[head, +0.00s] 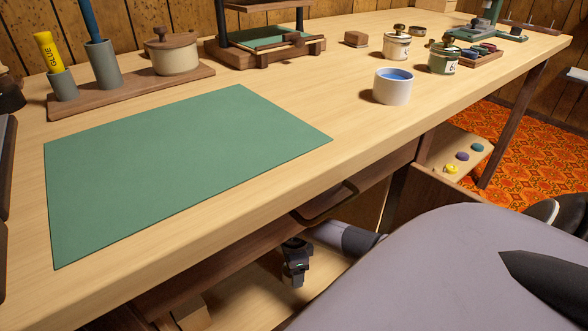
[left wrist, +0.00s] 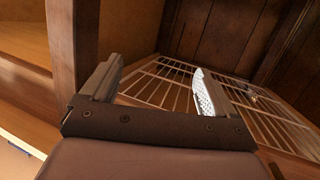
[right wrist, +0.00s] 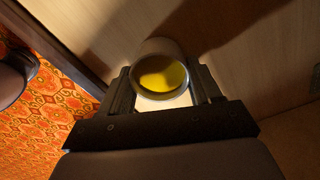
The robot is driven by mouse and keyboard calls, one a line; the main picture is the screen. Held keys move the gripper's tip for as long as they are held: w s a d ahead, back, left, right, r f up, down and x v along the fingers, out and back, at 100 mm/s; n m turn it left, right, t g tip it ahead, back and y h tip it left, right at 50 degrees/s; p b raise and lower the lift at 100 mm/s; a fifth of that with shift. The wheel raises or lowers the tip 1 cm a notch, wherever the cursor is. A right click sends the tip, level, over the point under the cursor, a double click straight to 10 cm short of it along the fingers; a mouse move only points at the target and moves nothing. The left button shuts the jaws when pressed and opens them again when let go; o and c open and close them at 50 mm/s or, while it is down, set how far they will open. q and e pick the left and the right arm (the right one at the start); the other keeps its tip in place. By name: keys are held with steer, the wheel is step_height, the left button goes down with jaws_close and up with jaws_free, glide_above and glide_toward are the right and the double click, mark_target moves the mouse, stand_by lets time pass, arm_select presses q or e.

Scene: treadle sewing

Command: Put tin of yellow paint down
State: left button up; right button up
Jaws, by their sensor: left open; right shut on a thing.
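The tin of yellow paint (right wrist: 158,50) shows in the right wrist view, with yellow paint visible in its round mouth. My right gripper (right wrist: 164,82) is shut on it, one finger on each side. A pale wooden surface fills the view behind the tin; whether the tin touches it I cannot tell. The tin and my right gripper do not show in the head view. My left gripper (left wrist: 150,84) is open and empty in the left wrist view, in front of a wire rack. A gripper, apparently my left (head: 295,264), hangs below the table edge in the head view.
The wooden table (head: 250,200) carries a green mat (head: 180,165), a white pot of blue paint (head: 392,92) and lidded pots. Yellow, purple and teal round pieces (head: 462,156) lie on a low board at right. The wire rack (left wrist: 240,105) stands beside dark panels.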

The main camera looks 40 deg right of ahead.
steer(key=shift+f, duration=0.15)
steer(key=o, duration=1.2)
arm_select(q)
steer(key=shift+r, duration=0.1)
arm_select(e)
steer(key=shift+o, duration=0.2)
steer(key=shift+r+p, duration=0.3)
steer(key=shift+r, duration=0.2)
step_height(320, 180, up, 7)
steer(key=p, duration=0.3)
arm_select(q)
steer(key=shift+w+d+n+g+h, duration=0.2)
steer(key=shift+d+n+g, duration=0.2)
steer(key=shift+d, duration=0.2)
steer(key=shift+w+d+n+g+h, duration=0.2)
steer(key=shift+d+n+g, duration=0.1)
steer(key=shift+d+g, duration=0.25)
steer(key=shift+s, duration=0.1)
